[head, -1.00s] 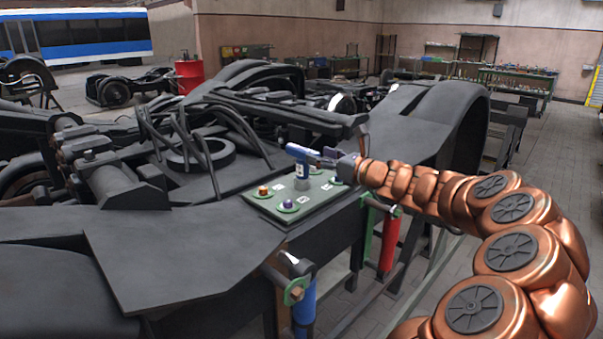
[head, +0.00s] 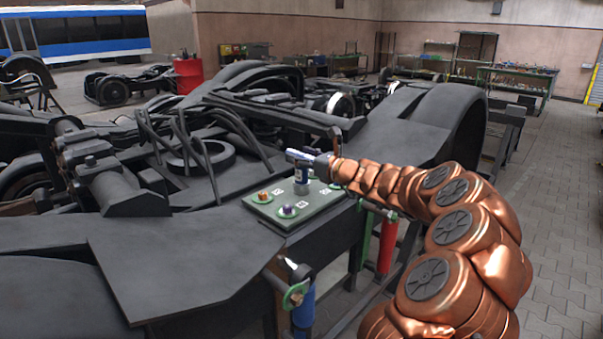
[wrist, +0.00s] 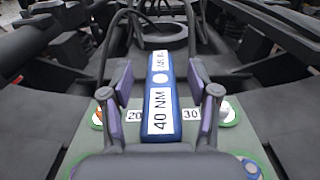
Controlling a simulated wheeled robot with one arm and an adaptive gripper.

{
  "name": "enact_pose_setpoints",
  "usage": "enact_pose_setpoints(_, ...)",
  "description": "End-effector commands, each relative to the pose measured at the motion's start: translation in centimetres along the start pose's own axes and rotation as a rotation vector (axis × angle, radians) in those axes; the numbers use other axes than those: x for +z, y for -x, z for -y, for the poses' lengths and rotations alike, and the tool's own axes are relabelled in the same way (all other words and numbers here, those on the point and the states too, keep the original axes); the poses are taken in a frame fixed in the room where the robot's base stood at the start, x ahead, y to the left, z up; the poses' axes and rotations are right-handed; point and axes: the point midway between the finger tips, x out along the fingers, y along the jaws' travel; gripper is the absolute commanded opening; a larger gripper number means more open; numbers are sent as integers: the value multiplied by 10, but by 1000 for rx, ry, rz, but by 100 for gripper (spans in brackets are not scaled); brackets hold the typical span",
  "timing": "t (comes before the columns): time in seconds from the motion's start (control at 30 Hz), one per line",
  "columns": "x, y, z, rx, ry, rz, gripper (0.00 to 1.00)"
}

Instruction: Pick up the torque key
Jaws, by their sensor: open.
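The torque key (head: 299,157) is blue with a white label and stands on the green-grey board, its head lying level on top of an upright stem. In the wrist view its blue head (wrist: 158,77) points away from me and reads "40 NM". My gripper (head: 315,162) is at the key's right end in the head view. In the wrist view my gripper (wrist: 159,90) is open, with one finger on each side of the key's head and a gap visible at both sides. The key's stem is hidden in the wrist view.
The board (head: 276,222) carries an orange bolt (head: 263,195), a purple bolt (head: 288,210) and number labels. It sits on the dark bogie frame (head: 180,255). A blue cylinder (head: 303,306) and a red cylinder (head: 387,245) hang below its edge. Cables (head: 205,155) rise behind.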

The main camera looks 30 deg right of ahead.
Motion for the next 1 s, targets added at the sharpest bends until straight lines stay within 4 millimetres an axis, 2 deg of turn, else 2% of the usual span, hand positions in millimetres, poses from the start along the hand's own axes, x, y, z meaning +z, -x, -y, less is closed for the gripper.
enact_pose_setpoints(0.07,0,0,0,0,0,0,59)
enact_pose_setpoints(0.63,0,0,0,0,0,0,0)
enact_pose_setpoints(1.0,0,0,0,0,0,0,0)
